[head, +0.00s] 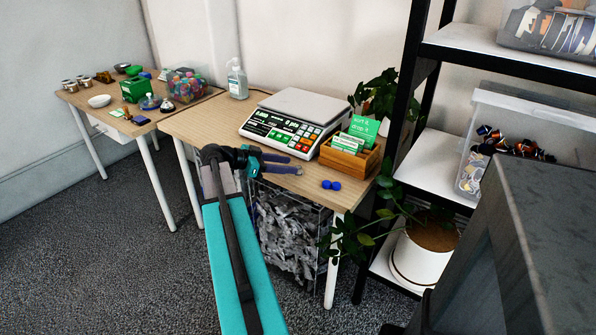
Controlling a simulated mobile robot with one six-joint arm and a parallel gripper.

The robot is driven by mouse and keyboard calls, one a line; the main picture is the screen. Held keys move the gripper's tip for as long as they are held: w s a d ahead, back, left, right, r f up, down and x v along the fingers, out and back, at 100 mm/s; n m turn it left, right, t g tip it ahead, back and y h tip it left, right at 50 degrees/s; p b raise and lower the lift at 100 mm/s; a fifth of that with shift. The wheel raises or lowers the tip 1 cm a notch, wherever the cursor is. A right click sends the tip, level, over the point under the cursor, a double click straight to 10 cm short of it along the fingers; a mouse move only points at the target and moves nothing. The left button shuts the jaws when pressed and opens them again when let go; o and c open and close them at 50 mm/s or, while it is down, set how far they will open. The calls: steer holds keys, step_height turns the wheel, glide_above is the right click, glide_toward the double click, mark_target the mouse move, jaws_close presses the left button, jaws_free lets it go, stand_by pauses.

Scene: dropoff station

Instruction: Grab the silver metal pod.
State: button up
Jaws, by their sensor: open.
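Several small metallic cylinders (69,86) stand at the far left end of the left table. They look silver to brownish, and at this size I cannot tell which one is the silver metal pod. My gripper (296,165) is open, with nothing visible between its fingers. It points right, in front of the scale on the nearer table, well apart from the metallic cylinders. Whether its fingers touch the tabletop is unclear.
A shelf (433,158) and plant stand right.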

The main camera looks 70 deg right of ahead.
mark_target(298, 166)
steer(key=shift+s+d+f, duration=0.1)
steer(key=shift+s, duration=0.05)
steer(key=shift+x, duration=2.55)
jaws_close()
